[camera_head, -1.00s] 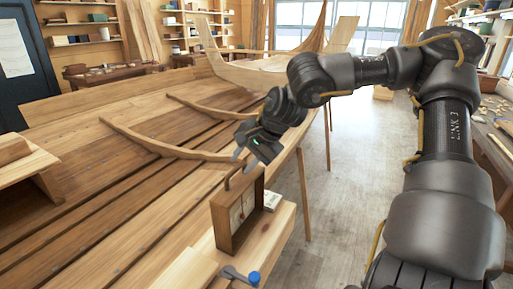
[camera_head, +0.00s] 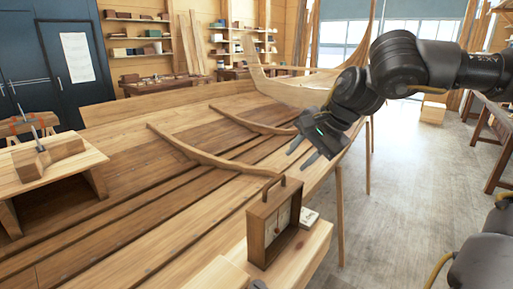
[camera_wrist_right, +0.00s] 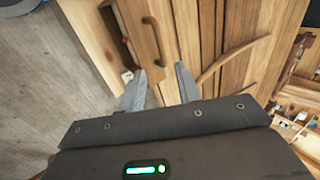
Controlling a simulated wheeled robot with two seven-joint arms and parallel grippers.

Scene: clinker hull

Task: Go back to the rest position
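My right gripper (camera_head: 298,160) is in the middle right of the head view, above the hull planking and up behind the wooden case with a handle (camera_head: 258,232). Its two fingers are apart with nothing between them. In the right wrist view the open fingers (camera_wrist_right: 159,70) point toward the case (camera_wrist_right: 125,30) and the planks, with clear space between fingertips and case. My left gripper is not in view.
The clinker hull (camera_head: 190,190) with its curved ribs fills the middle. A small white box (camera_head: 309,217) sits beside the case on a wooden block. A stand with a clamp (camera_head: 38,140) is at left. Open floor (camera_head: 415,190) lies at right.

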